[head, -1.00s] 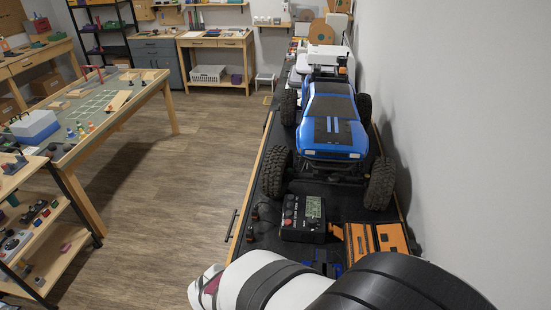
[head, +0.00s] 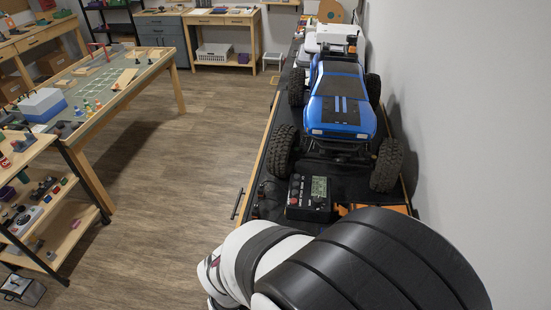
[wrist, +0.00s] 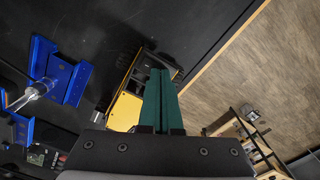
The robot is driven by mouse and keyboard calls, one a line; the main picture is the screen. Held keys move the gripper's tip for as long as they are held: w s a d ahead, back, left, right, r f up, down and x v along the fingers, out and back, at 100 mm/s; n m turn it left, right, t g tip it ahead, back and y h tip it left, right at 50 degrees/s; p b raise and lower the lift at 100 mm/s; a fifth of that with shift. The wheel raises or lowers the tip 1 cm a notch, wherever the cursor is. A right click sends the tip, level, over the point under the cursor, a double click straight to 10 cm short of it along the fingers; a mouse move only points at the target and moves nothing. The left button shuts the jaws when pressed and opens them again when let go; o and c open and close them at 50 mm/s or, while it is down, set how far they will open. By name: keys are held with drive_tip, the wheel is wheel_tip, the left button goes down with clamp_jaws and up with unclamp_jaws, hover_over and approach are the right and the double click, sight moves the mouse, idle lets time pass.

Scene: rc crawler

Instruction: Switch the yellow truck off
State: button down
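In the wrist view, a yellow panel with dark, wheel-like parts around it (wrist: 124,111) shows beside and partly behind my fingers; it looks like part of the yellow truck. Its switch cannot be made out. My gripper (wrist: 160,72) has two dark green fingers that lie side by side with no clear gap and nothing visible between them. Their tips overlap the yellow thing in the picture; I cannot tell whether they touch it. In the head view my arm hides the near bench, and neither the gripper nor a yellow truck shows there.
A blue truck (head: 340,108) stands on the black-topped bench (head: 277,188) along the right wall. A black box with a display (head: 309,198) sits before it. Blue brackets (wrist: 60,77) with a clear-and-metal tool lie left in the wrist view. Open floor (head: 190,160) lies left of the bench.

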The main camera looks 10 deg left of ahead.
wheel_tip(320, 180, up, 7)
idle(0.6)
drive_tip(key=s+d+r+m+y, duration=0.1)
drive_tip(key=s+d+r+m, duration=0.2)
drive_tip(key=d+m, duration=0.2)
drive_tip(key=s+d+r+m, duration=0.3)
drive_tip(key=d+m, duration=0.3)
drive_tip(key=d, duration=0.6)
drive_tip(key=shift+s+r+m+y, duration=0.2)
drive_tip(key=shift+r+m+y, duration=0.1)
drive_tip(key=shift+y, duration=0.1)
